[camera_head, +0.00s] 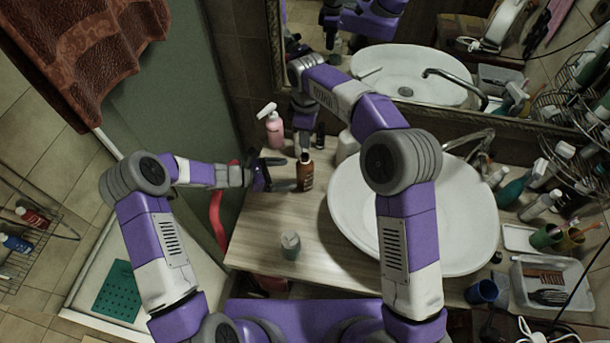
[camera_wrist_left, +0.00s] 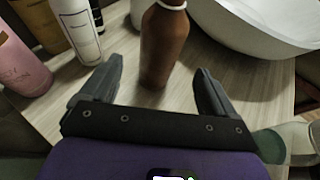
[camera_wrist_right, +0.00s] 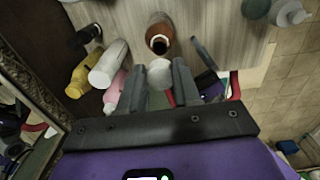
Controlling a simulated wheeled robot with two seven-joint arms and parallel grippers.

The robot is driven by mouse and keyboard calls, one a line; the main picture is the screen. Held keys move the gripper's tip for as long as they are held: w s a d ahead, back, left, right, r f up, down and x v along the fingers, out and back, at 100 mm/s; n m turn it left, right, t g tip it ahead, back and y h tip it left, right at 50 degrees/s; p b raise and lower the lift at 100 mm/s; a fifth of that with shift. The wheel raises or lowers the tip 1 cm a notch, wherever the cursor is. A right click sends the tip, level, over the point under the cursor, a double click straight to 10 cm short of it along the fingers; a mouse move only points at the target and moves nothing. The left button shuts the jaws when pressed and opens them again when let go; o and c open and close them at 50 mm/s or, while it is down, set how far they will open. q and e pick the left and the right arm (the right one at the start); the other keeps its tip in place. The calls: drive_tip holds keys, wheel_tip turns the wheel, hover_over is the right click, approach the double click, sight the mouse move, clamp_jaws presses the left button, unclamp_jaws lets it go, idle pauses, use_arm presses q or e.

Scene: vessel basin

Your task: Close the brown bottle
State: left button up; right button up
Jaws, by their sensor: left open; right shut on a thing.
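The brown bottle (camera_head: 305,175) stands upright on the wooden counter, left of the basin. In the right wrist view its open, dark mouth (camera_wrist_right: 159,44) faces the camera. My left gripper (camera_head: 281,174) is open beside it, fingers pointing at its body; in the left wrist view the bottle (camera_wrist_left: 163,48) shows between and beyond the fingertips. My right gripper (camera_head: 303,147) points down above the bottle. In the right wrist view it is shut on a small white cap (camera_wrist_right: 160,73), which looks close to the mouth. The head view does not show the cap clearly.
A pink pump bottle (camera_head: 274,130) stands behind the brown bottle, with a white bottle (camera_wrist_left: 78,28) close by. The white basin (camera_head: 465,225) is to the right. A small grey-green jar (camera_head: 290,245) stands near the front edge. The counter between is clear.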

sight(305, 173)
use_arm(q)
drive_tip(key=x, duration=0.8)
use_arm(e)
drive_tip(key=shift+w, duration=0.1)
use_arm(q)
drive_tip(key=c, duration=1.5)
use_arm(e)
drive_tip(key=shift+f, duration=2.55)
drive_tip(key=shift+f, duration=0.85)
drive_tip(key=shift+f, duration=0.55)
